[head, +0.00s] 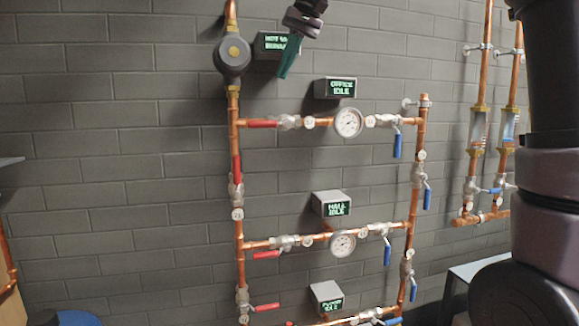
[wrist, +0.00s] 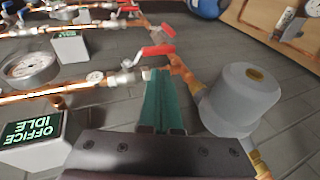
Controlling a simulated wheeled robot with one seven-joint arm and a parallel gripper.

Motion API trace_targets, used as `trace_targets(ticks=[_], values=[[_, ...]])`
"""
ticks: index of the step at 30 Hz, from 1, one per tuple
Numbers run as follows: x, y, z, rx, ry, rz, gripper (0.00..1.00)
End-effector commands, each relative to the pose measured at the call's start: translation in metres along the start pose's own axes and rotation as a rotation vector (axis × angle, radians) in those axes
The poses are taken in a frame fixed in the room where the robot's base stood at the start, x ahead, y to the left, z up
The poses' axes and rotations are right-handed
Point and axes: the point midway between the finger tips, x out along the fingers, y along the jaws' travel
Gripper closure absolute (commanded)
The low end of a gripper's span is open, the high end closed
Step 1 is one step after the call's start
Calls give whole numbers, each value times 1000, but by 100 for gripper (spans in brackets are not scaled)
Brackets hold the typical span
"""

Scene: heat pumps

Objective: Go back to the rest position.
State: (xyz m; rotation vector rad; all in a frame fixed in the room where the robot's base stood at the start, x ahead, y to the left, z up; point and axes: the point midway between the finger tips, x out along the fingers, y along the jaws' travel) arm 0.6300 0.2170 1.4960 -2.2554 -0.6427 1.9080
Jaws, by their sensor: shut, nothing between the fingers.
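My gripper (head: 287,62) hangs at the top of the head view, in front of the upper end of the copper pipework and just right of the round grey pump (head: 232,56). Its teal fingers are shut together and empty, and they partly cover the "HOT WATER" display box (head: 268,43). In the wrist view the closed teal fingers (wrist: 158,100) point towards a red-handled valve (wrist: 157,51). The grey pump (wrist: 236,98) stands to their right there. I cannot tell whether the fingers touch anything; they look apart from the pipes.
The "OFFICE IDLE" box (head: 335,88) and "HALL IDLE" box (head: 331,204) sit on the grey brick wall. Pipe rows carry gauges (head: 348,122), red-handled valves and blue-handled valves (head: 397,146). More copper pipes (head: 478,120) stand at the right. A grey ledge (head: 478,270) is at lower right.

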Motion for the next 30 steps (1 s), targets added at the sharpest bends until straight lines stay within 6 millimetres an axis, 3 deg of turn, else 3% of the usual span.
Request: trace_targets(ticks=[5, 9, 15, 18, 24, 30], values=[[-16, 66, 39, 90, 113, 63, 100], [-20, 132, 89, 191, 228, 114, 100], [-5, 214, 169, 339, 381, 159, 100], [8, 242, 202, 395, 439, 169, 100], [26, 267, 235, 452, 497, 177, 100], [29, 269, 238, 458, 501, 177, 100]])
